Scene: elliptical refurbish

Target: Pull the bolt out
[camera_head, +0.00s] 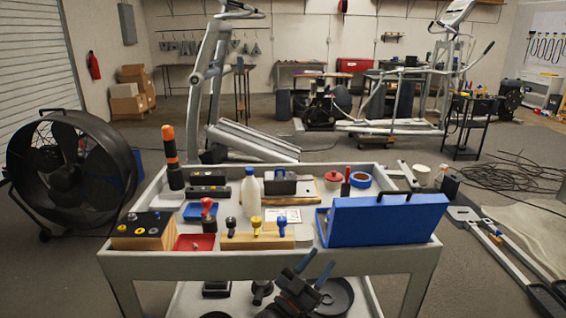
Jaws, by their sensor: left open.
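A pale wooden block (258,240) lies at the near edge of the cart top. Bolt-like pieces with a black head (231,223), a yellow head (255,222) and a blue head (281,222) stand upright on it. Left of it, a wooden block with a dark top (143,231) carries several small round heads, too small to tell apart fully. I cannot tell which piece is the task's bolt. My left gripper (315,265) has blue fingertips, is open and empty, and shows in front of the cart's near edge, apart from the blocks. My right gripper is not in view.
The grey cart (345,262) also holds a blue case (385,220), a red tray (194,243), a white bottle (251,193) and an orange-topped black flashlight (172,160). A large fan (75,170) stands left. Cables (515,172) lie on the floor at right.

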